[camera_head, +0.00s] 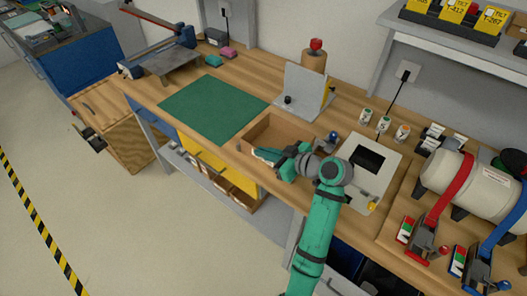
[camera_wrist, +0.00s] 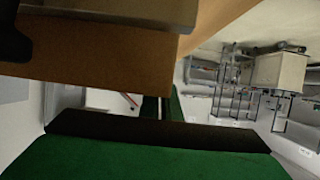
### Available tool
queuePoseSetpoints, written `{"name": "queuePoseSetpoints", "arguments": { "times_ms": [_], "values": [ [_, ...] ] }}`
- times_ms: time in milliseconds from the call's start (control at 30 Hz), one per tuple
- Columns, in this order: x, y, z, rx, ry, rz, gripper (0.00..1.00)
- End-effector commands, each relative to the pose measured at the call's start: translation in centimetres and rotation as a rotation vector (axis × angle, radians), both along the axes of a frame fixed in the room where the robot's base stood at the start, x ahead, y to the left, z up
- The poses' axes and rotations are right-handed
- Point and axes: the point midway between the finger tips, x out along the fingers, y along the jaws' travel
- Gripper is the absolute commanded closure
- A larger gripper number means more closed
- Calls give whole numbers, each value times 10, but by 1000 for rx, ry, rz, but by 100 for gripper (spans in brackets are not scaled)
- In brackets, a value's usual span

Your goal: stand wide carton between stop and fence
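A brown box-like thing, apparently the wide carton (camera_head: 270,123), lies on the wooden bench just right of the green mat. It looks open at the top from here. My gripper (camera_head: 262,156) is low at its near side, with the green fingers at or over its near edge. In the wrist view a large brown surface (camera_wrist: 110,60) fills the upper left, close to the camera, and a green part of my gripper fills the bottom. Whether the fingers hold anything is hidden. A grey upright plate on a grey base (camera_head: 306,88), possibly the fence and stop, stands behind the box.
The green mat (camera_head: 213,108) is bare. A grey device with a dark window (camera_head: 382,187) and small canisters (camera_head: 383,124) stand at right. A strapped tank (camera_head: 480,185) occupies the far right.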

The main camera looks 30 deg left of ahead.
Motion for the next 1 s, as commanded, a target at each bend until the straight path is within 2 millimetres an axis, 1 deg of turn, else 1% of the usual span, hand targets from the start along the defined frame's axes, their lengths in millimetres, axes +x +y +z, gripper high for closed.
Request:
{"name": "queuePoseSetpoints", "arguments": {
  "times_ms": [33,67,100,333,433,567,800,900,1000],
  "values": [
    [0,0,0,0,0,0,85],
    [0,0,0,0,0,0,78],
    [0,0,0,0,0,0,75],
    [0,0,0,-1,1,0,75],
    [0,-3,1,0,1,-1,75],
    [0,-17,7,0,0,-4,75],
    [-3,-51,22,1,-1,-3,75],
    [-4,-62,26,0,-1,-3,75],
    [-5,-67,28,1,-1,-1,75]
  ]
}}
